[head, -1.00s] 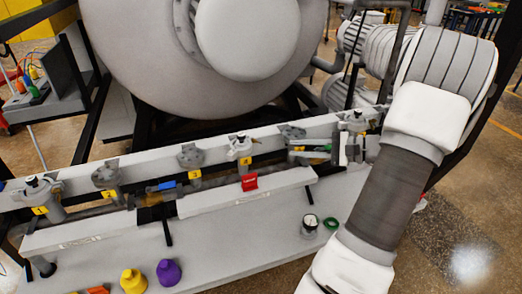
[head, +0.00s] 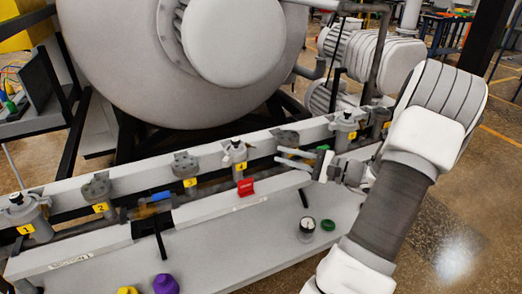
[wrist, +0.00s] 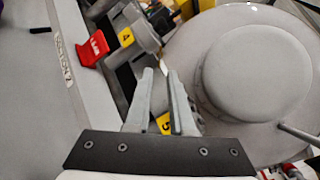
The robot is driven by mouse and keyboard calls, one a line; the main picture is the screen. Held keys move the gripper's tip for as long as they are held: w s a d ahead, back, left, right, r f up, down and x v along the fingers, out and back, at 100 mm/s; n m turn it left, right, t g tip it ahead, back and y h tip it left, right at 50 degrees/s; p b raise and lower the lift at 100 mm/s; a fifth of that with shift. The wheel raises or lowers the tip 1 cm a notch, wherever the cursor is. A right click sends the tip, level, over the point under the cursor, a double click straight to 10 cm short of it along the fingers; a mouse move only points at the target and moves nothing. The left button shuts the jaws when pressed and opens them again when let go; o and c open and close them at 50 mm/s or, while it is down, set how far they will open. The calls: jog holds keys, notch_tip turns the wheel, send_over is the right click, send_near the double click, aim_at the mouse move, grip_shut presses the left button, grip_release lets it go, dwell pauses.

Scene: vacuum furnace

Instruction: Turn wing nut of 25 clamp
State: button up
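I cannot make out which fitting is the 25 clamp, and no wing nut is clear. Numbered grey fittings line the rail (head: 130,181). Number 5 (head: 287,137) is a flat lobed fitting just behind my fingers. My gripper (head: 279,157) is open and empty, pointing left in front of the rail between tags 4 and 6. In the wrist view my gripper (wrist: 157,70) has a gap between its fingers, which partly cover the yellow 5 tag (wrist: 165,123). The 4 tag (wrist: 126,37) is beyond the fingertips.
A red tag (head: 246,186) stands on the bench ledge (head: 215,203). A gauge (head: 307,227), a green ring (head: 328,225), and purple (head: 166,284) and yellow (head: 127,291) pieces rest on the lower shelf (head: 235,250). The furnace body (head: 110,70) rises behind the rail.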

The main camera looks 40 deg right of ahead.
aim_at(251, 146)
jog(key=x, duration=0.7)
jog(key=shift+w, duration=0.25)
jog(key=shift+a, duration=0.1)
grip_shut()
